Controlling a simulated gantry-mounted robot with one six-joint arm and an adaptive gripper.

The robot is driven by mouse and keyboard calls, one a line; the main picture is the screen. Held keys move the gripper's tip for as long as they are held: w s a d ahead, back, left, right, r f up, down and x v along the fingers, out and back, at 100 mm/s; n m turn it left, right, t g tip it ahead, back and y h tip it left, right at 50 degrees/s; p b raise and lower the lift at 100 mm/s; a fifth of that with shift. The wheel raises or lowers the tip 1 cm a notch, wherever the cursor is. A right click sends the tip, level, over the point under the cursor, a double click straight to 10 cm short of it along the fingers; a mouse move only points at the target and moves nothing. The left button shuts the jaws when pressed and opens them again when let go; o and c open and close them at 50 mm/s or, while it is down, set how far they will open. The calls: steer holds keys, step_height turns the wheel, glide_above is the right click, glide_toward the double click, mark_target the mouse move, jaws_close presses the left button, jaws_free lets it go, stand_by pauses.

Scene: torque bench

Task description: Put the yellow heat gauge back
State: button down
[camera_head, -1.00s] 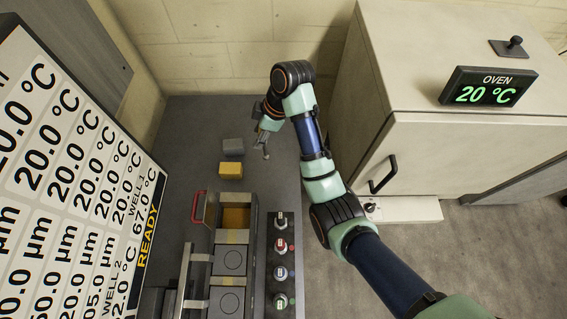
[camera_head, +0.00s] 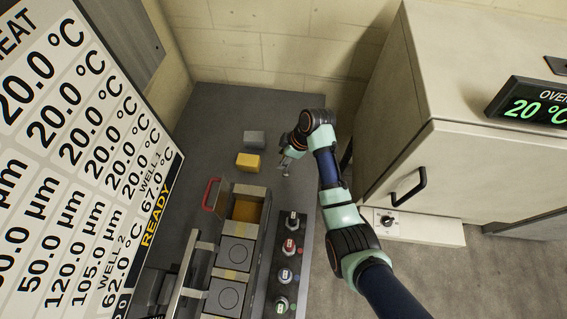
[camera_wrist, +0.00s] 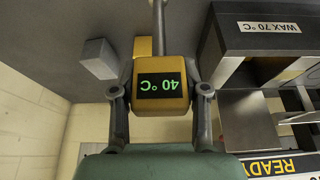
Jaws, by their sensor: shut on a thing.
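The yellow heat gauge (camera_wrist: 161,85) is held between the fingers of my gripper (camera_wrist: 160,108) in the wrist view. Its dark display reads 40 °C, upside down in that view, and a grey stem runs from its far side. In the head view my gripper (camera_head: 285,167) is over the bench, to the right of a yellow block (camera_head: 248,162). The gauge is too small there to make out clearly.
A grey block (camera_head: 254,138) lies behind the yellow block. The oven (camera_head: 440,170) is at right, a large readout screen (camera_head: 70,150) at left. The back of the bench is clear.

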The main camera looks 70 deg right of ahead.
mark_target(284, 172)
steer(key=shift+f+b, duration=0.4)
steer(key=shift+f, duration=1.65)
steer(key=shift+f, duration=0.15)
steer(key=c, duration=0.6)
jaws_free()
steer(key=p+v, duration=0.2)
steer(key=v, duration=1)
steer(key=shift+s, duration=0.1)
